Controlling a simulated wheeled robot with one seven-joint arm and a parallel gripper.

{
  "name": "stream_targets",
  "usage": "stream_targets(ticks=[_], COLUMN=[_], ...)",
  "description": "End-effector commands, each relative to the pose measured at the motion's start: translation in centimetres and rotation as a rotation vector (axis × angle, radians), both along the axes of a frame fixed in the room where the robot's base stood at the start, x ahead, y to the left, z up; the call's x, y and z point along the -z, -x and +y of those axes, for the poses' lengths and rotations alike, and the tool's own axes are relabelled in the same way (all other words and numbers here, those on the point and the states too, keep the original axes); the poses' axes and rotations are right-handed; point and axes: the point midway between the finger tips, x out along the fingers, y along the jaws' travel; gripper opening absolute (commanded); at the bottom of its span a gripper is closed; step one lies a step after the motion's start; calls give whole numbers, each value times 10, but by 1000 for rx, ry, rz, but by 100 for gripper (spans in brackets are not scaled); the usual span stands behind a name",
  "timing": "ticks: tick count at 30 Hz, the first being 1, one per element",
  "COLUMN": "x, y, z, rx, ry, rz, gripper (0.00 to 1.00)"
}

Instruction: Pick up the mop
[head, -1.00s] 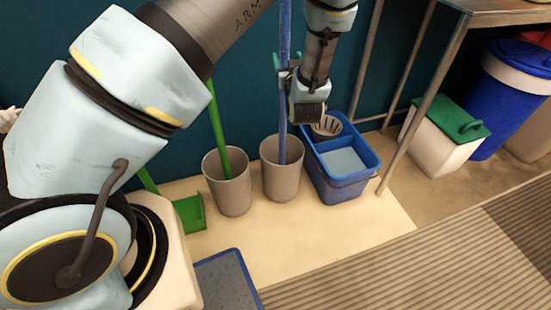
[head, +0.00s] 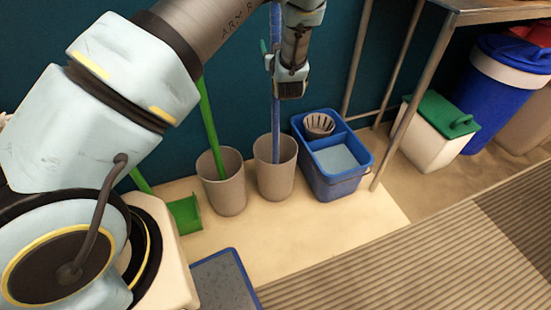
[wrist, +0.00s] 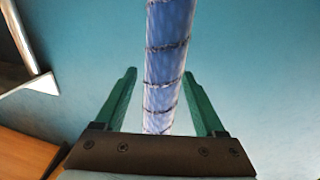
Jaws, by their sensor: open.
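The mop's blue pole (head: 275,117) stands nearly upright in the right-hand grey-brown bin (head: 276,181). Its lower end is hidden inside the bin. My gripper (head: 268,56) is at the upper part of the pole, well above the bin. In the wrist view, the blue pole (wrist: 166,67) runs between the two green fingers of my gripper (wrist: 163,85). The fingers are open, with a visible gap on each side of the pole.
A green pole (head: 208,118) leans in the left bin (head: 222,188). A blue mop bucket (head: 340,186) stands right of the bins, beside a metal table leg (head: 410,110). A green dustpan (head: 186,215) lies to the left. The teal wall (head: 235,90) is close behind.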

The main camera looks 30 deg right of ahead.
Motion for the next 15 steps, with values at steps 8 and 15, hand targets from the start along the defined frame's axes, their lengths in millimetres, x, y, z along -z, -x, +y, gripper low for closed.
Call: stream_targets(ticks=[8, 15], x=[0, 0], y=[0, 0], z=[0, 0], rx=[0, 0], ry=[0, 0], rz=[0, 0], gripper=[44, 17])
